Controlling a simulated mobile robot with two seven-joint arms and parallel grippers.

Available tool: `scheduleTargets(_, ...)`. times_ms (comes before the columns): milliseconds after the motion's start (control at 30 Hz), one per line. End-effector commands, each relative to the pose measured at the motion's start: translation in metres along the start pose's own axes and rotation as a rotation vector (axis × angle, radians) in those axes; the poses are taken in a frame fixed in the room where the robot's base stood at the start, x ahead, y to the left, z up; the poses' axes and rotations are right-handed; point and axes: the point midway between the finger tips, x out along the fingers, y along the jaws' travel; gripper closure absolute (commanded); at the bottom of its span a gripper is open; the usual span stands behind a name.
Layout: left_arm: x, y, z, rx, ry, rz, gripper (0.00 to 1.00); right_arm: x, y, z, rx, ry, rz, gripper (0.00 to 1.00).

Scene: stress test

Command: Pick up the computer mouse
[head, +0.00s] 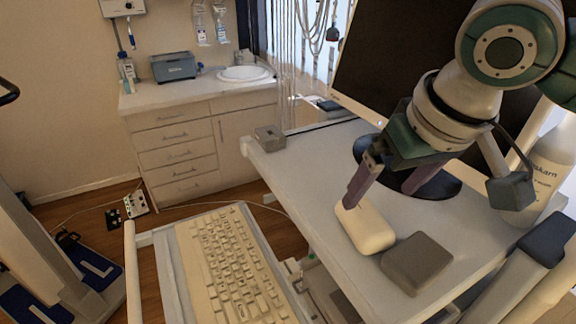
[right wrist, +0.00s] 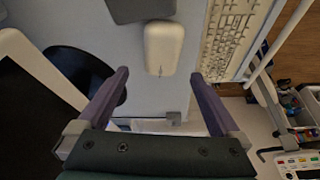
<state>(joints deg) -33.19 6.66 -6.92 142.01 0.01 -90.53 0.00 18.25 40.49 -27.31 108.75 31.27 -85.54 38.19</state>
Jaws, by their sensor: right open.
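The computer mouse (head: 365,228) is cream-white and rounded, and lies on the light tabletop (head: 315,190) near its left edge. It also shows in the right wrist view (right wrist: 163,48), just beyond the fingertips and between their lines. My right gripper (head: 382,196) is open and empty, with its two purple fingers pointing down at the mouse. One finger overlaps the mouse's far end in the head view; I cannot tell whether they touch. In the right wrist view the right gripper (right wrist: 160,76) shows a wide gap with nothing in it. My left gripper is not in view.
A grey block (head: 417,264) sits close beside the mouse. A dark monitor (head: 385,60) on a round black base (head: 436,186) stands behind, and a white bottle (head: 545,175) at right. A keyboard (head: 238,265) lies on a lower tray at left. A small grey box (head: 269,138) is at the far corner.

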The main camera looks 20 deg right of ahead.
Motion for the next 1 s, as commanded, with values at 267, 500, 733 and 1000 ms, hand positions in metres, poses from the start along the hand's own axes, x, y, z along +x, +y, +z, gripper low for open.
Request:
scheduleTargets(267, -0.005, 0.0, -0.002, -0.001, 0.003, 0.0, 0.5, 0.025, -0.001, 0.0, -0.002, -0.001, -0.001, 0.0)
scheduleTargets(500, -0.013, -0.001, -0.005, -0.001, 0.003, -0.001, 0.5, 0.055, -0.004, 0.005, -0.003, -0.003, 0.0, 0.0)
scheduleTargets(733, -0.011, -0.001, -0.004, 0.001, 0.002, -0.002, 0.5, 0.074, -0.004, 0.004, -0.005, 0.001, -0.001, 0.0)
scheduleTargets(1000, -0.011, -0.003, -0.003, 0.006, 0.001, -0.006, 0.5, 0.075, -0.004, 0.005, -0.005, 0.001, 0.0, 0.0)
